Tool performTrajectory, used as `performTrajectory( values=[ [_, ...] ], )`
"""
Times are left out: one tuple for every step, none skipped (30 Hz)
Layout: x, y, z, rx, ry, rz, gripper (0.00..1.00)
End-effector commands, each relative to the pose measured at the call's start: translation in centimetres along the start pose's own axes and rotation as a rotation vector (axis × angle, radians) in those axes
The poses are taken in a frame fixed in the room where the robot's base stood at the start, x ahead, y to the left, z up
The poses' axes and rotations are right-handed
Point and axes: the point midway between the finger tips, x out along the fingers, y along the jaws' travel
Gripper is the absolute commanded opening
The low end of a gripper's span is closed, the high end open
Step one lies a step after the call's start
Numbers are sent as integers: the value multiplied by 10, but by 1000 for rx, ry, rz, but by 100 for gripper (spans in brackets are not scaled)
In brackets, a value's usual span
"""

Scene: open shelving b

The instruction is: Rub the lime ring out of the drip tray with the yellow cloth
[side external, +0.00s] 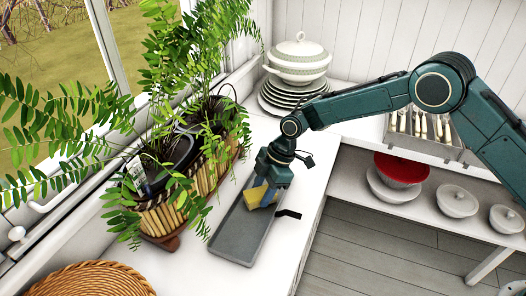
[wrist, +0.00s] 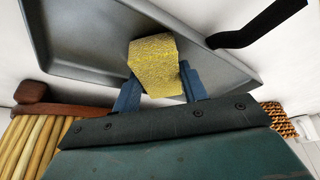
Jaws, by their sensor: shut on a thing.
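The drip tray (side external: 233,236) is a long, shallow grey tray on the white counter, and it also shows in the wrist view (wrist: 85,35). My gripper (side external: 269,188) is over the tray's far part. Its blue fingers, also in the wrist view (wrist: 158,85), are shut on the yellow cloth (side external: 258,196), which looks like a thick folded block. The cloth (wrist: 154,62) is over the tray's floor; I cannot tell whether it touches. No lime ring can be made out in either view, and the cloth and gripper hide part of the tray.
A bamboo planter (side external: 170,215) with leafy ferns stands close along the tray's left side. A dark strip-like handle (side external: 288,213) lies at the tray's right. Stacked plates (side external: 285,102) with a tureen (side external: 298,62) stand behind. A wicker mat (side external: 88,280) lies at front left.

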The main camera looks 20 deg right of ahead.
Motion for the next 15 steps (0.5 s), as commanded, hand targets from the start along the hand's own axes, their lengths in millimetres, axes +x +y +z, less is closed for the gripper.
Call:
performTrajectory(
  values=[
    [0, 1, 2, 1, 0, -1, 6],
    [1, -2, -2, -1, -1, -2, 6],
    [3, -6, -4, -1, -1, -3, 6],
    [3, -8, -6, -2, -1, -3, 6],
    [4, -10, -8, -1, -1, -3, 6],
    [5, -12, -10, -1, 0, -3, 6],
    [6, -14, -12, -1, 0, -2, 6],
    [6, -16, -14, -1, 0, -2, 6],
    [7, -19, -16, -1, -1, -3, 6],
    [8, -21, -18, -1, -1, -3, 6],
    [9, -23, -20, -1, -1, -3, 6],
    [10, -26, -22, -1, -1, -3, 6],
    [11, -27, -24, 0, -1, -2, 6],
    [11, -30, -26, -1, -1, -3, 6],
    [12, -32, -28, -1, -1, -3, 6]
  ],
)
